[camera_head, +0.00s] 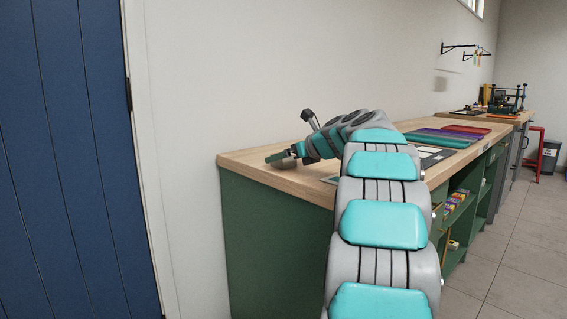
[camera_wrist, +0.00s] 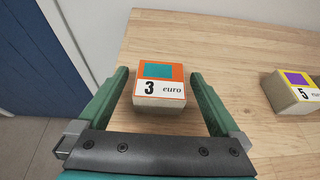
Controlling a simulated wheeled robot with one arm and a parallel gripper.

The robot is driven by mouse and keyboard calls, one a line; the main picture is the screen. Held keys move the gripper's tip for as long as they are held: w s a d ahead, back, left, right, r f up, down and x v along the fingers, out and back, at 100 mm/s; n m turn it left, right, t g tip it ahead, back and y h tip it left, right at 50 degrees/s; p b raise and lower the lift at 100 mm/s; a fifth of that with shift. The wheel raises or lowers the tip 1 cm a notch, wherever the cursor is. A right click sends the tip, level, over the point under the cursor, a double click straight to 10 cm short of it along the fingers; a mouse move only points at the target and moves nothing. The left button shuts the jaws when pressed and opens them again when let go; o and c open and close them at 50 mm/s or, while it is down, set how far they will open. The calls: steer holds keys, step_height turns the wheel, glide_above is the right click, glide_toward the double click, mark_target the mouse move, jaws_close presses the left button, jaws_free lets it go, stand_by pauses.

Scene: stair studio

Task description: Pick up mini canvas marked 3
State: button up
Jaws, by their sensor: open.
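The mini canvas marked 3 (camera_wrist: 160,87) lies on the wooden counter top in the wrist view. It is a small block with an orange border, a teal square and a white label reading "3 euro". My gripper (camera_wrist: 165,80) is open, with one green finger on each side of the canvas and visible gaps between. The canvas lies between the fingers, not held. In the head view my gripper (camera_head: 280,157) is low over the near left end of the counter, and the canvas cannot be made out there.
A second block marked "5 euro" (camera_wrist: 292,92), yellow with a purple square, lies to the right on the counter (camera_wrist: 225,45). A blue door (camera_head: 65,150) and a white wall (camera_head: 230,75) are on the left and behind.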

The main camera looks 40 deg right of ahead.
steer(key=shift+c, duration=0.2)
steer(key=c, duration=1.3)
